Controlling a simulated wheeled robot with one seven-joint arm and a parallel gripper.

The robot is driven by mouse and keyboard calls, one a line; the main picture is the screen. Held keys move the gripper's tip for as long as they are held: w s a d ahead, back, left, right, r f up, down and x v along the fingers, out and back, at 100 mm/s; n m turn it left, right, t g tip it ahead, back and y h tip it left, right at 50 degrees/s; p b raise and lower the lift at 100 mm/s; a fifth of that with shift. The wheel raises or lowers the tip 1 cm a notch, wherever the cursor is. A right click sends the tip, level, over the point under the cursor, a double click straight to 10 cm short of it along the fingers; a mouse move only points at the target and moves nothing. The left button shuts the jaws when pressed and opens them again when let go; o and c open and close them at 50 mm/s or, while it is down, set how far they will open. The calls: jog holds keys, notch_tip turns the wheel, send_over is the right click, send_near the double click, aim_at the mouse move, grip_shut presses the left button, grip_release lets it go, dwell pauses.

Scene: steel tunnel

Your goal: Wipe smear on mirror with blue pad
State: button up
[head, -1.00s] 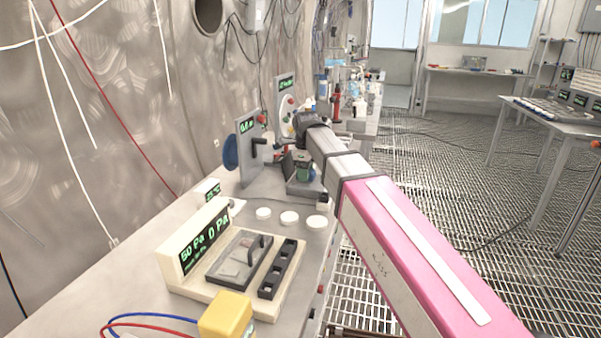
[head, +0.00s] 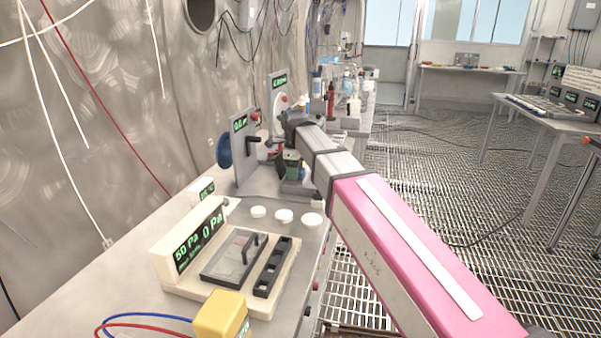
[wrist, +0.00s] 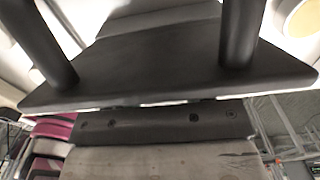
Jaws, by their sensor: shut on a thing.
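My arm reaches forward over the bench to an upright grey panel (head: 243,165). My gripper (head: 290,165) is at its far end beside the panel, small and partly hidden by the wrist. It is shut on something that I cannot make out. In the wrist view a dark plate with two dark posts (wrist: 160,80) fills the near part; I cannot tell whether it belongs to the gripper or the held thing. A blue disc (head: 224,152) sits on the panel's left side. I cannot pick out the blue pad, the mirror or the smear with certainty.
A cream gauge box (head: 190,246) with a dark-framed tray (head: 232,257) stands on the near bench. A yellow block (head: 220,314) and blue and red cables lie in front. Several white round caps sit behind the tray.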

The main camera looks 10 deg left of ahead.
jog(key=shift+w+a, duration=0.1)
jog(key=shift+a, duration=0.4)
jog(key=shift+d, duration=0.15)
jog(key=shift+s+d+r, duration=0.1)
jog(key=shift+s+d, duration=0.1)
jog(key=shift+d, duration=1.6)
jog(key=shift+r, duration=0.15)
jog(key=shift+r, duration=2.85)
jog(key=shift+r, duration=1.5)
